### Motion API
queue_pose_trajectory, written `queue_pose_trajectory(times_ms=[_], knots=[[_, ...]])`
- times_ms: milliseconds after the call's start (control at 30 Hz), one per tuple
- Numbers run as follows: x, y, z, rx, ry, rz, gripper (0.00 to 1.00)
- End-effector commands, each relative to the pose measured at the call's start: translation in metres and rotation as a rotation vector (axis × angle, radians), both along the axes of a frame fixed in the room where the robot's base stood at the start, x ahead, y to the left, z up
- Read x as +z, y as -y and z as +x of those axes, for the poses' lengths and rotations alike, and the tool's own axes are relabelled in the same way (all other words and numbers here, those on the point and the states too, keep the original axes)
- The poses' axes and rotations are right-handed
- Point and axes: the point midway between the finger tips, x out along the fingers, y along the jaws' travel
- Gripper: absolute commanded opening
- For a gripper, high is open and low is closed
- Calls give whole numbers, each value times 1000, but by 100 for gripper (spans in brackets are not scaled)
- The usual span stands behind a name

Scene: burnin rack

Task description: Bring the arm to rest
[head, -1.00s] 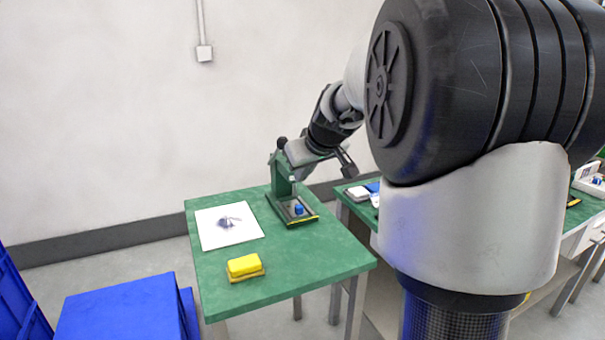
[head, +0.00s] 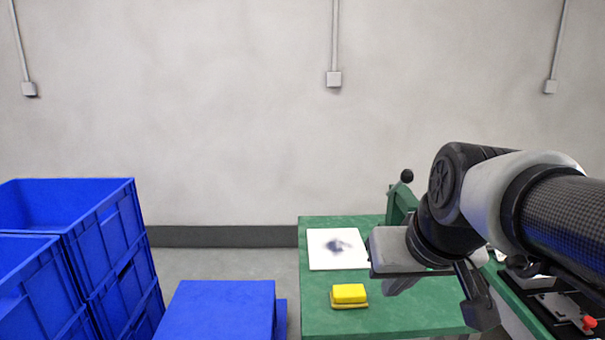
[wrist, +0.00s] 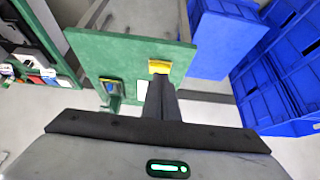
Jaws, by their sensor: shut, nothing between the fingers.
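In the wrist view my gripper (wrist: 160,84) has its two dark fingers together, with nothing between them. They point down over the green table (wrist: 127,48), and their tips overlap the near side of the yellow block in the picture. In the head view my arm reaches in from the right, bent at the wrist. The hand hangs over the table's right part and hides some of it. I see no contact with anything on the table.
The green table (head: 320,318) holds a white sheet with a dark smudge (head: 322,260), a yellow block (head: 349,293) and a green press (head: 397,210), partly hidden by my arm. Blue crates (head: 110,235) and a blue box (head: 222,308) stand left.

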Motion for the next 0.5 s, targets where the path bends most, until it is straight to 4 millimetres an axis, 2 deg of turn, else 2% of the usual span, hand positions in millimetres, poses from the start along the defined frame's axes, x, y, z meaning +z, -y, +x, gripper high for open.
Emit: queue_pose_trajectory(times_ms=[33,100,267,300,500], knots=[[-4,-2,-18,-3,-8,-5,0],[-12,-2,-40,-12,-24,-11,0],[-33,0,-83,-34,-58,-26,0],[-15,0,-82,-37,-60,-26,0],[30,1,-81,-37,-62,-25,0]])
